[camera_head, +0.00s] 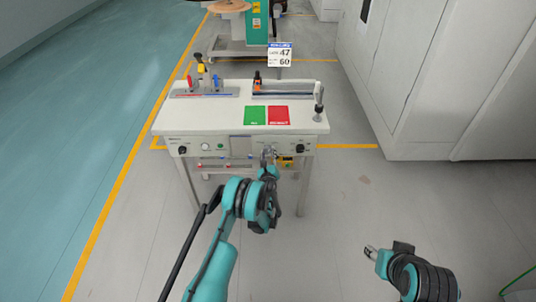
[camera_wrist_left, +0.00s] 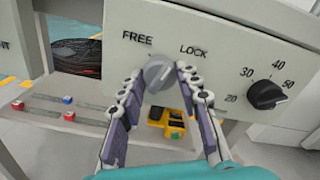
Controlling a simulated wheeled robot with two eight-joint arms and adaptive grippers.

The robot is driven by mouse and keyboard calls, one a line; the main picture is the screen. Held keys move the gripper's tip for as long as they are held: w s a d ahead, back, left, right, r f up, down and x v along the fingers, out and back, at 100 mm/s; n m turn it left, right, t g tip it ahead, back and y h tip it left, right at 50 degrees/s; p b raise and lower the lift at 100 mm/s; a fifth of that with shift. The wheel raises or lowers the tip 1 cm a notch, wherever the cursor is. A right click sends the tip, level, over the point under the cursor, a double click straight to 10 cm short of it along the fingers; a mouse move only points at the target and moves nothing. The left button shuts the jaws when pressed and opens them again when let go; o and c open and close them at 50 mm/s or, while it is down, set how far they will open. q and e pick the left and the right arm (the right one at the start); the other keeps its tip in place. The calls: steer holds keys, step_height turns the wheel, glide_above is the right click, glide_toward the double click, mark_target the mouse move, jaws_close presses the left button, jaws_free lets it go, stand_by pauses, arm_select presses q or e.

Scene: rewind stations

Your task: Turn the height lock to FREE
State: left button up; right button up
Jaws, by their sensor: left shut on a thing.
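The height lock is a round grey knob (camera_wrist_left: 158,72) on the white front panel (camera_wrist_left: 215,45), with FREE printed at its upper left and LOCK at its upper right. My left gripper (camera_wrist_left: 160,77) has its two fingers on either side of the knob and is shut on it. I cannot tell exactly which way the knob points. In the head view my left gripper (camera_head: 268,156) is at the front panel of the white station (camera_head: 205,120), and the knob is hidden there. My right gripper (camera_head: 371,252) hangs low at the right, away from the station; its opening is unclear.
A black dial (camera_wrist_left: 266,94) with numbers sits right of the knob. A yellow device (camera_wrist_left: 174,124) is below the panel. Green (camera_head: 254,115) and red (camera_head: 278,116) pads lie on the station top. White cabinets (camera_head: 400,80) stand at the right; the floor around my right gripper is clear.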

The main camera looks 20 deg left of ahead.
arm_select(q)
steer(key=n, duration=1.2)
steer(key=shift+r+n, duration=0.1)
steer(key=shift+n, duration=0.2)
stand_by(0.3)
steer(key=o, duration=1.2)
steer(key=shift+c, duration=0.2)
